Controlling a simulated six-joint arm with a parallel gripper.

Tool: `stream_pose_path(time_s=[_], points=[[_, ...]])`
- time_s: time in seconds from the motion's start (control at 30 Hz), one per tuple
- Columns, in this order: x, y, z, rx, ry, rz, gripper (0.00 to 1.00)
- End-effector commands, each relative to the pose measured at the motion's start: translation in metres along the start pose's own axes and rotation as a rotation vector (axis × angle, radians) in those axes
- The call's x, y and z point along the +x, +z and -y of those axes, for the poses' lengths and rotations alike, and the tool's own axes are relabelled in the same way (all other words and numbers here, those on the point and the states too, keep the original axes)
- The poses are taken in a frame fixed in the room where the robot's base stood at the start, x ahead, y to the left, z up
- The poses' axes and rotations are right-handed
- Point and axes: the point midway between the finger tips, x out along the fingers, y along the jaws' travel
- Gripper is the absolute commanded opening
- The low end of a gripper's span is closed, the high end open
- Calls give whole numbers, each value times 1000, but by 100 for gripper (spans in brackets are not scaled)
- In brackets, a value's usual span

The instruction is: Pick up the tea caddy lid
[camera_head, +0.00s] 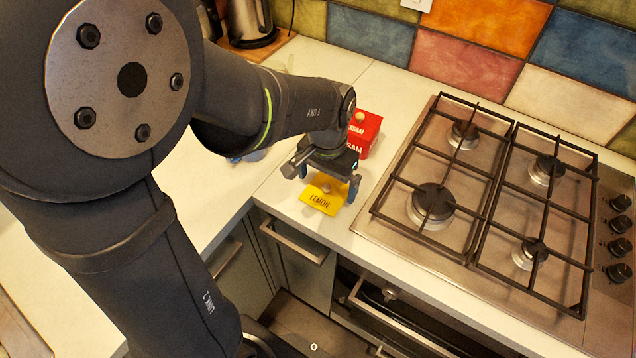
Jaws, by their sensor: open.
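A yellow tea caddy lid (318,203) marked LEMON lies on the pale worktop near its front edge, left of the hob. It looks flat, and a small knob shows near its middle. My gripper (328,181) is open and points down over the lid, with one finger toward each side of the knob. I cannot tell whether the fingers touch the lid. The gripper body hides the lid's far part. A red tea caddy (365,134) marked ASSAM, with a pale knob on top, stands just behind my gripper.
A gas hob (400,236) with dark pan grates fills the worktop to the right. A kettle (250,22) stands on a wooden board at the back left. A bluish thing, mostly hidden by my arm, lies left of the gripper. Drawers with bar handles (293,243) are below the front edge.

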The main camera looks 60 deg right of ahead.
Motion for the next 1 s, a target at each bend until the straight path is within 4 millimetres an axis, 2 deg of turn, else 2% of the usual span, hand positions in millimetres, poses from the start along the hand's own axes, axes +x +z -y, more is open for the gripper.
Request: stream_pose_path(time_s=[0.13,0.4,0.47,0.6,0.63,1.0], points=[[18,0,0,0,0,3,100],[21,0,0,0,0,0,100],[21,0,0,0,0,0,90],[20,0,0,0,0,0,63],[20,0,0,0,0,0,59],[16,-1,0,0,0,-1,59]])
